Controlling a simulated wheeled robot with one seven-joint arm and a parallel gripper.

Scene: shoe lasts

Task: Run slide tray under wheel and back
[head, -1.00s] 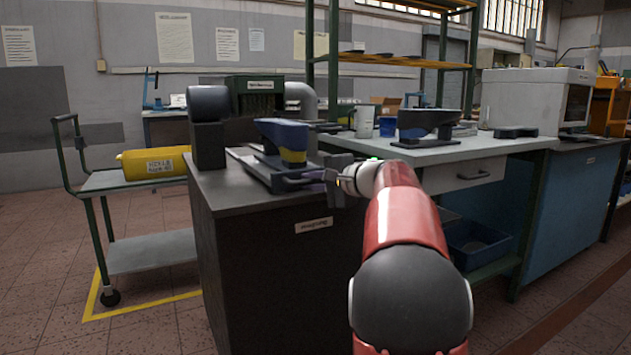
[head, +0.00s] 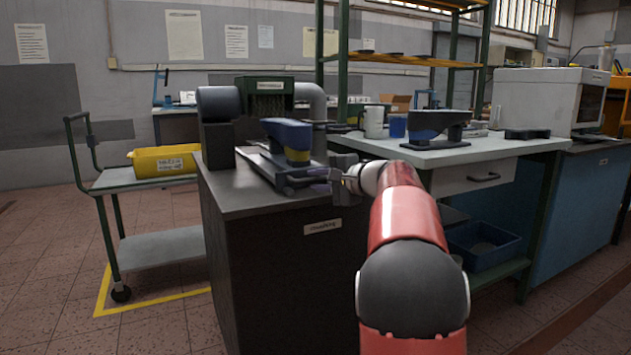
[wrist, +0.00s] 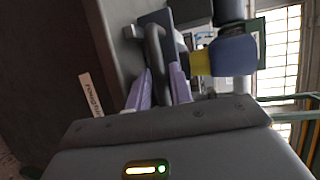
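The slide tray (head: 254,157) lies on top of the dark machine cabinet, with its bar handle at the near right end. A blue shoe last with a yellow band (head: 287,141) sits on it and also shows in the wrist view (wrist: 234,56). The dark round wheel (head: 218,103) stands on its housing to the left of the tray, and the last is clear of it. My gripper (head: 320,180) is at the handle. In the wrist view its purple fingers lie on both sides of the handle (wrist: 156,52) and appear closed on it.
A green-topped machine part (head: 264,92) and a grey duct stand behind. To the right is a workbench (head: 450,153) with another last (head: 438,127), a mug and a blue cup. A trolley with a yellow bin (head: 163,161) is at left. Floor is open at front left.

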